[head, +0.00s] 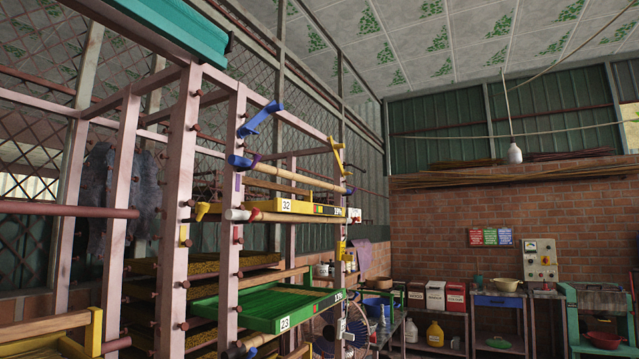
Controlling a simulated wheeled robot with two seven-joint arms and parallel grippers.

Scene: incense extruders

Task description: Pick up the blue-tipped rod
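A tan rod (295,178) with a blue tip (239,161) at its left end lies across the pink rack (178,180), above the yellow tray (290,207) labelled 32. Its right end also looks blue. A purple strip hangs beside the left tip. A second rod (262,339), low at the front of the rack, has a dark end and a bluish patch near it. Neither of my grippers is in view.
A blue bracket (260,119) and a yellow bracket (338,155) stick out from the rack above the rod. Another rod (275,217) and a green tray (268,307) labelled 23 are below. A fan (341,327) and shelves stand behind, right.

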